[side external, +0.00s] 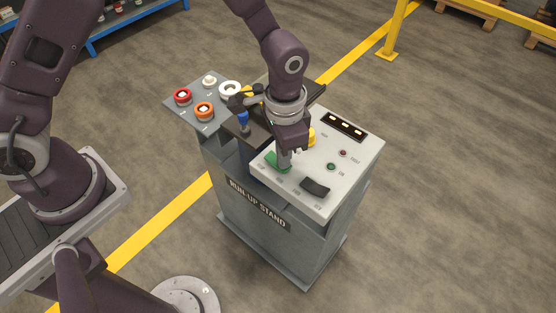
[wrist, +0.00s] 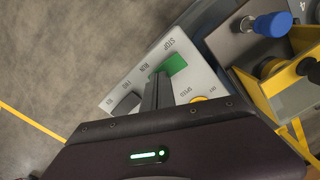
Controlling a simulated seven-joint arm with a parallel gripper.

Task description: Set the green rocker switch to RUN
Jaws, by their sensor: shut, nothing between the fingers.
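The green rocker switch (side external: 277,161) is on the light panel of the run-up stand, near its left front corner. It also shows in the wrist view (wrist: 175,64), between the printed words STOP and RUN. My gripper (side external: 285,164) is shut and empty, pointing down at the panel. In the wrist view the closed fingers (wrist: 158,80) overlap the RUN side of the green rocker. I cannot tell whether the tips touch it. The fingers hide part of the rocker, and its tilt is not clear.
A dark rocker (side external: 315,188) is right of the green one. A yellow knob (side external: 311,137), small lamps (side external: 332,167) and a display (side external: 344,126) are further back. A blue-topped plunger (side external: 243,119) stands close left of my wrist. Red (side external: 182,97) and orange (side external: 204,111) buttons are on the side panel.

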